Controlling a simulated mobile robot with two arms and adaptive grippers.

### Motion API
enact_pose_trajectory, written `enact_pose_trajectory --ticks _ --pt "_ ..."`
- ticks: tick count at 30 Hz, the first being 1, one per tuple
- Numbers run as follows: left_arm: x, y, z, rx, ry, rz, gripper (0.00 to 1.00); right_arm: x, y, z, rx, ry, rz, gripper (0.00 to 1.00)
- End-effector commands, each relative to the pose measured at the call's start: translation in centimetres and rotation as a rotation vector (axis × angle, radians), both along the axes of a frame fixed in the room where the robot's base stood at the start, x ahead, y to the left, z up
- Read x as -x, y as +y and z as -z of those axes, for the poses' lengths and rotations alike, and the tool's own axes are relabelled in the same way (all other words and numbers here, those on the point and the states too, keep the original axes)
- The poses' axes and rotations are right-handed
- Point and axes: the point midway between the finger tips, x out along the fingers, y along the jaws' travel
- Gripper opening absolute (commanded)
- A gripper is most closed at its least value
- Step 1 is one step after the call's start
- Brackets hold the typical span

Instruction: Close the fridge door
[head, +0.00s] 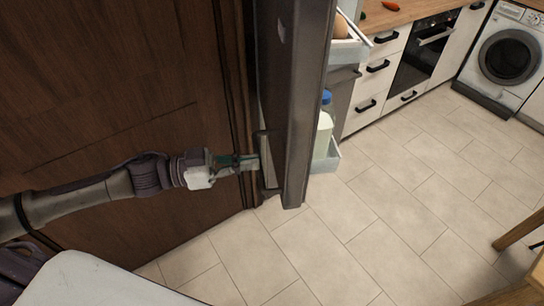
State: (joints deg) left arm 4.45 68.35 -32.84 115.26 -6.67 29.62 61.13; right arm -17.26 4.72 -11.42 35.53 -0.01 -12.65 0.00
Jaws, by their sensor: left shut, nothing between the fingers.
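The fridge door (304,105) stands open in the middle of the head view, seen nearly edge-on as a tall dark grey panel. Its inner side faces right and carries white door shelves (328,158). A bottle with a blue cap (325,122) stands in the lower one. My left gripper (257,162) reaches in from the left and is shut and empty. Its tips are at the lower part of the door's outer side, close to the handle strip; I cannot tell if they touch. The fridge's inside is hidden behind the door. My right gripper is not in view.
A dark wood panel (110,80) fills the left, close behind my left arm. White drawers (378,65), an oven (425,50) and a washing machine (507,57) line the back right. The tiled floor (400,200) is clear. A wooden table edge (525,238) shows at lower right.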

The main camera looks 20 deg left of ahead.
Motion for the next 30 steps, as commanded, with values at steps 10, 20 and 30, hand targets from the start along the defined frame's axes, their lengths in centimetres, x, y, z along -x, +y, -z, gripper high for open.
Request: enact_pose_trajectory --ticks 10,20,30 --pt "-2.1 -4.2 -0.3 0.001 -0.002 0.000 0.00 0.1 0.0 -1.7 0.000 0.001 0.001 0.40" --pt "-2.3 -4.6 0.0 -0.001 0.000 0.000 0.00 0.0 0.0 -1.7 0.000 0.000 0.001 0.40" --pt "-2.6 -5.5 -0.2 0.002 -0.002 -0.016 0.00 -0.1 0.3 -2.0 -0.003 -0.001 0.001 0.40"
